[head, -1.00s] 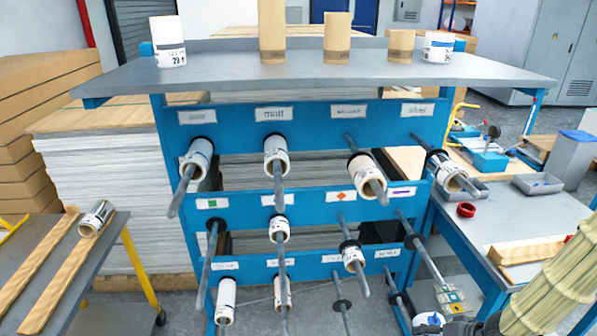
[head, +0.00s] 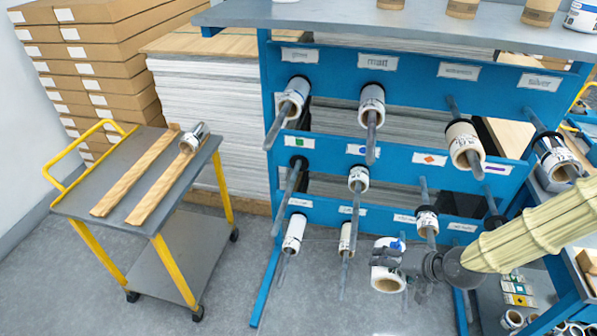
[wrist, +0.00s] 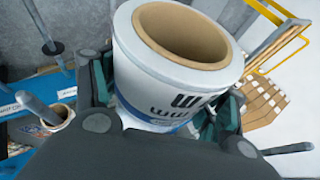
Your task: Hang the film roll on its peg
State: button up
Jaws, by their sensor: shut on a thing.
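My gripper (head: 388,262) is shut on a white film roll (head: 388,280) with a brown core, held in front of the rack's lower right part. In the wrist view the same roll (wrist: 175,75) sits between the fingers, its open core facing up and dark print on its side. The blue rack (head: 405,75) carries labelled pegs. The green-square peg (head: 287,195) and the purple-label peg (head: 489,190) look bare. The blue-circle peg and orange-diamond peg carry rolls. The top pegs all carry rolls. My gripper hides part of the bottom row.
Stacked sheets (head: 205,110) and boxes (head: 95,50) stand behind. A side bench is at right. Peg tips stick out toward me. Floor between cart and rack is clear.

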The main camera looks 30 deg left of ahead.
aim_at(284, 116)
jog(key=s+a+r+y+p, duration=0.25)
jog(key=a+r, duration=0.55)
jog(key=a, duration=0.4)
jog(key=s+a+r+m+y+p, duration=0.1)
jog(key=s+a+r+y, duration=0.15)
jog(key=a+r, duration=0.7)
jog(key=s+a+r+y+p, duration=0.1)
jog(key=s+a+r+p, duration=0.15)
jog(key=a+r, duration=0.7)
jog(key=shift+g, duration=0.4)
jog(key=shift+w+a+f+b, duration=0.55)
jog(key=shift+w+a+b, duration=0.75)
jog(key=shift+w, duration=2.15)
jog(key=shift+w+a+f+b, duration=0.55)
jog(key=shift+w+a+b, duration=0.75)
jog(key=shift+w, duration=2.15)
jog(key=shift+w+a+f+b, duration=0.75)
jog(key=shift+w+a, duration=0.95)
jog(key=shift+w, duration=1.75)
jog(key=shift+w+a+r+b, duration=0.1)
jog(key=shift+w+a+b, duration=0.3)
jog(key=shift+w, duration=0.65)
jog(key=shift+w+a+r+b, duration=0.1)
jog(key=shift+w+b, duration=0.45)
jog(key=shift+w, duration=0.5)
jog(key=shift+w+a+r+b, duration=0.1)
jog(key=shift+w+a+b, duration=0.3)
jog(key=shift+w, duration=0.65)
jog(key=shift+d, duration=0.15)
jog(key=o, duration=1.3)
